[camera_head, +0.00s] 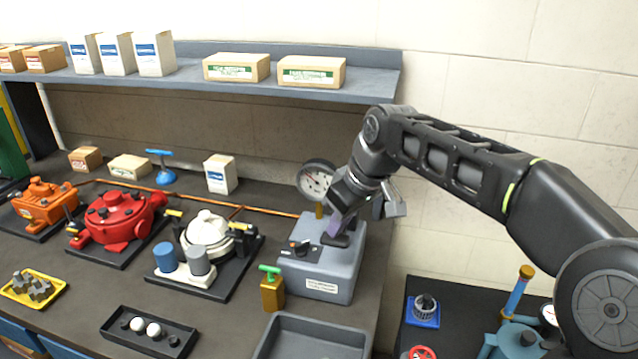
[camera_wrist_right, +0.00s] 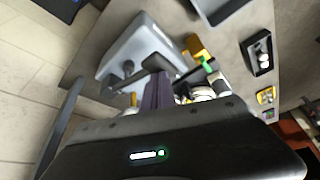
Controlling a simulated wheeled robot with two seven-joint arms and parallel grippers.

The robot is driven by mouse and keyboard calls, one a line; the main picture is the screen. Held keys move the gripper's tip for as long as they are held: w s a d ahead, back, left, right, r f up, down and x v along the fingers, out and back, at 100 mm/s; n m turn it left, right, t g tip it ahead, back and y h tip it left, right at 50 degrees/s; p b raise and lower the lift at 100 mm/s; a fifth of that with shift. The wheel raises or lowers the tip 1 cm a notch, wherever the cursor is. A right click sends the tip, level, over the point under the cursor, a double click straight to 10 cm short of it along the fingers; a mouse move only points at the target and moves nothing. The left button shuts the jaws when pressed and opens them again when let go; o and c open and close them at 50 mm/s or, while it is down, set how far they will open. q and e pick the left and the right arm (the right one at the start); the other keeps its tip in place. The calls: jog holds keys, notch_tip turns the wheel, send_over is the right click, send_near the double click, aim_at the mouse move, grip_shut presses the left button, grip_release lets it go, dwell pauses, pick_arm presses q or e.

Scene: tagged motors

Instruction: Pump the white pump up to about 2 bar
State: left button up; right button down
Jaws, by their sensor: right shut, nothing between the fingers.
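The white pump (camera_head: 208,232) stands on a black base on the bench, with blue and grey cylinders at its front. To its right is a grey box unit (camera_head: 318,272) with a round dial gauge (camera_head: 316,179) behind it; the reading is too small to tell. A black handle (camera_head: 337,241) is on top of the box; it also shows in the right wrist view (camera_wrist_right: 154,63). My right gripper (camera_head: 335,228) is shut and empty, its purple fingers at the handle. I cannot tell whether they touch it. My left gripper is not in view.
Red (camera_head: 115,219) and orange (camera_head: 42,203) pumps stand to the left. A green-topped yellow bottle (camera_head: 272,292), a grey tray (camera_head: 283,347) and a black tray (camera_head: 134,338) are in front. A shelf (camera_head: 225,82) with boxes hangs above. A second dark table (camera_head: 455,293) is at right.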

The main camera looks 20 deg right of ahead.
jog(key=shift+f+b, duration=0.6)
jog(key=shift+f, duration=0.35)
jog(key=shift+r+p, duration=1)
jog(key=shift+r, duration=0.25)
notch_tip(320, 180, up, 5)
jog(key=p, duration=0.4)
